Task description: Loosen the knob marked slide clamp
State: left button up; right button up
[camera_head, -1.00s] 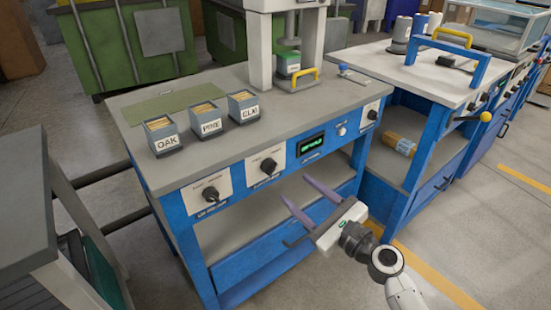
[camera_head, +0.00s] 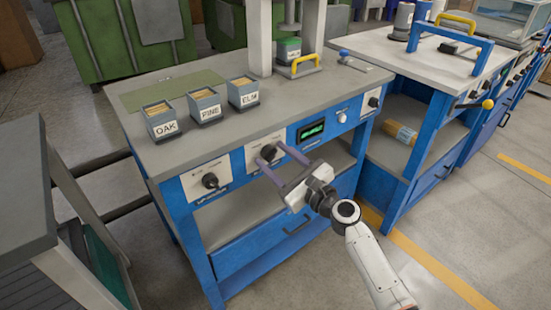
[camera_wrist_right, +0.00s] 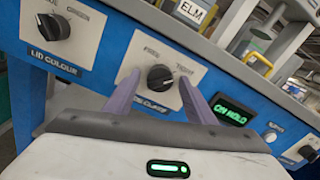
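The slide clamp knob (camera_head: 268,152) is a round black knob on a white plate, the middle one on the blue front panel. In the right wrist view the knob (camera_wrist_right: 160,77) has marks that look like FREE at left and TIGHT at right; its caption is partly hidden by a finger. My right gripper (camera_head: 271,154) is open, with its two purple fingers pointing at the panel. In the wrist view the fingertips (camera_wrist_right: 159,80) appear on either side of the knob, with gaps. I cannot tell whether they reach around it. My left gripper is not in view.
A similar lid colour knob (camera_head: 210,181) sits to the left. A green-lit display (camera_head: 311,130) and a white knob (camera_head: 342,117) are to the right. Labelled boxes, such as the pine box (camera_head: 205,105), stand on the bench top (camera_head: 235,125). An open shelf is below the panel.

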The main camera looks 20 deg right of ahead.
jog(key=c, duration=0.9)
jog(key=shift+n, duration=0.4)
jog(key=n+b, duration=0.4)
jog(key=n, duration=0.7)
jog(key=shift+n, duration=0.4)
jog(key=n, duration=0.2)
jog(key=shift+n, duration=0.3)
jog(key=shift+n+b, duration=0.3)
jog(key=shift+n, duration=1)
